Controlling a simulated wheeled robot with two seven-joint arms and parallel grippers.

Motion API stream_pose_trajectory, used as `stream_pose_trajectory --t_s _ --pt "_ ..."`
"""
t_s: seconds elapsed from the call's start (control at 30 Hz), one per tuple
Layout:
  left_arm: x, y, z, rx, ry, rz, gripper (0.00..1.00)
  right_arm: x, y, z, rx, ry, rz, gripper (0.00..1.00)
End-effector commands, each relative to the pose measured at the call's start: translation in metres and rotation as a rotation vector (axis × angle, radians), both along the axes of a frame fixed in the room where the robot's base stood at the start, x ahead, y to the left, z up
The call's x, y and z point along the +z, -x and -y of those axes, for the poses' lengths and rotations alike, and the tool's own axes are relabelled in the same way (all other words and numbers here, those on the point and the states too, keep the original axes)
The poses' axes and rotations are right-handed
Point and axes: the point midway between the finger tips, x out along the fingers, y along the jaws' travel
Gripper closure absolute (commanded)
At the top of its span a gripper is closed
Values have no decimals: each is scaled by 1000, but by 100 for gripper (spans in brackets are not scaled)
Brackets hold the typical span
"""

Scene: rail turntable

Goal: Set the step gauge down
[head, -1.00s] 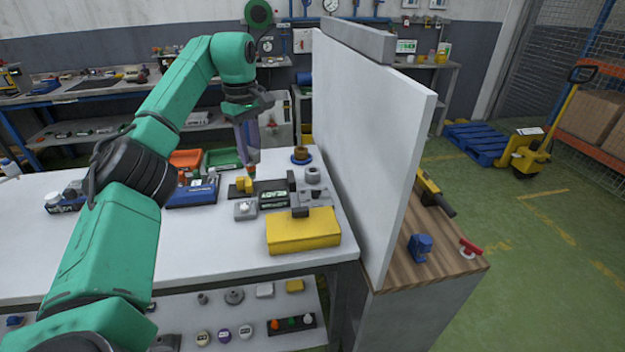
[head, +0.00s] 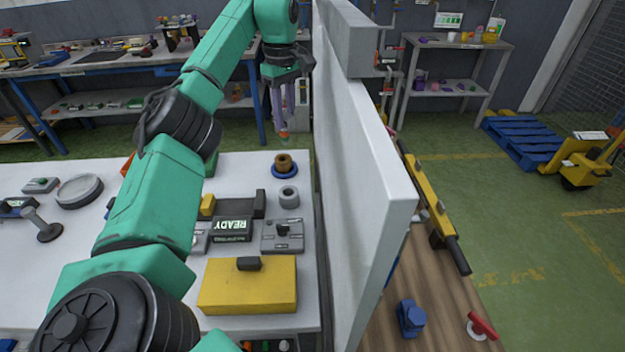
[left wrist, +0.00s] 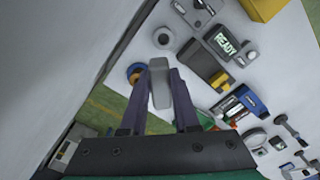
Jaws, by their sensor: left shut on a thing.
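My left gripper (head: 284,128) hangs fingers-down near the far right of the white table, close to the white upright panel, in the head view. In the left wrist view its dark purple fingers (left wrist: 160,88) are shut on a rounded grey bar (left wrist: 158,92), which I take to be the step gauge. The fingers partly hide the bar, and it is hard to make out in the head view. It appears held above the surface, apart from the blue saucer with a brown ring (head: 284,162). My right gripper is not in view.
The tall white panel (head: 365,170) borders the table's right side. A grey ring (head: 289,197), a READY display box (head: 231,228), a grey switch box (head: 283,237) and a yellow case (head: 248,288) crowd the table's right end. Bare white tabletop (head: 75,240) lies at left.

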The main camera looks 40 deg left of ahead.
Motion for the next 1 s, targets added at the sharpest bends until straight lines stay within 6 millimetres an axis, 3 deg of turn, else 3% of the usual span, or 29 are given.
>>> stream_pose_trajectory --t_s 0.13,0.23,0.43,0.5,0.57,0.7,0.8,1.0 --pt "7 0 6 -2 4 -4 100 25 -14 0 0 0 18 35" --pt "-2 0 8 1 4 -2 100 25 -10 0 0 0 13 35" --pt "-66 2 8 3 4 -5 100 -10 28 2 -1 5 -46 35" --pt "-82 3 8 3 2 -7 100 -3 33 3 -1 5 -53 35" --pt "-101 3 8 3 2 -9 100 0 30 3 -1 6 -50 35" --pt "-141 4 8 4 3 -5 100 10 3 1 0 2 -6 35" --pt "-157 3 8 4 4 -2 100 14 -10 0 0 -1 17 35" --pt "-193 4 9 3 5 -2 100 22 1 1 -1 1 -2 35"
